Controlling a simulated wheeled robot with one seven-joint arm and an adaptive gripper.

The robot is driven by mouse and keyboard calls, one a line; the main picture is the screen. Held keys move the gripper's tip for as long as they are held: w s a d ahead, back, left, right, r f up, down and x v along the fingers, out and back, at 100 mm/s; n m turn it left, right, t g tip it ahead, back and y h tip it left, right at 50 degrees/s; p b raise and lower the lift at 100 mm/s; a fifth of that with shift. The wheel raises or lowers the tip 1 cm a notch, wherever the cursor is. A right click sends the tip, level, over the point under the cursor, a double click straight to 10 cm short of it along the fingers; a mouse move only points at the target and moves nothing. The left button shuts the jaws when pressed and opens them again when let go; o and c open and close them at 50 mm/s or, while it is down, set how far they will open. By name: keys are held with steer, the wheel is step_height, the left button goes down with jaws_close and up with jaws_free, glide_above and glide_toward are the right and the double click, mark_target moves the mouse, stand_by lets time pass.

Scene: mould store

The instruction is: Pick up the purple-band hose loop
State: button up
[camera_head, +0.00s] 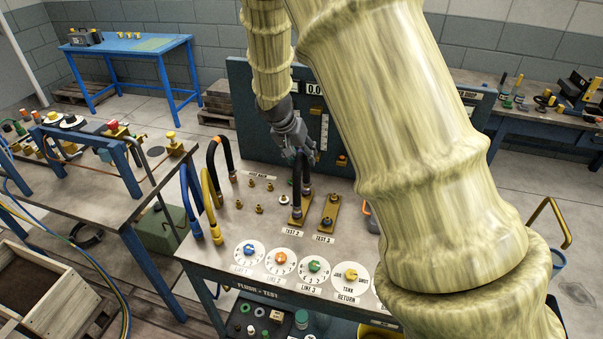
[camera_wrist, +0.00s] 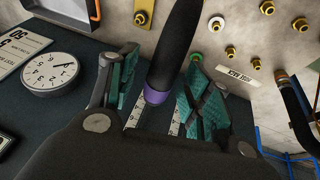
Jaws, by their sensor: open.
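The purple-band hose loop is a black hose arch (camera_head: 297,178), standing upright by a brass plate marked TEST 2 on the bench in the head view. In the wrist view its black hose (camera_wrist: 176,45) runs down between my fingers, with the purple band (camera_wrist: 155,96) near its visible lower end. My gripper (camera_head: 301,152) is open, just above and around the top of the loop. In the wrist view its green-padded fingers (camera_wrist: 163,75) stand on both sides of the hose, with gaps visible. The purple band cannot be made out in the head view.
A black hose loop (camera_head: 214,152) with orange ends, a blue hose (camera_head: 186,190) and a yellow hose (camera_head: 208,200) stand at the bench's left. Brass fittings (camera_head: 257,208) and dials (camera_head: 281,262) cover the bench top. A dark panel (camera_head: 243,100) rises behind.

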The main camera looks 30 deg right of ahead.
jaws_close()
steer(key=shift+r, duration=0.15)
steer(key=shift+w+d+r+b, duration=0.15)
steer(key=shift+w+r+b, duration=0.05)
steer(key=shift+r+b, duration=0.3)
step_height(320, 180, up, 2)
steer(key=shift+s+b, duration=0.1)
steer(key=shift+b, duration=0.45)
steer(key=s+a+r+b, duration=0.1)
steer(key=s+a+b, duration=0.4)
steer(key=s+a, duration=0.5)
steer(key=shift+s+a+r, duration=0.25)
steer(key=shift+a+r, duration=0.15)
steer(key=shift+a, duration=0.85)
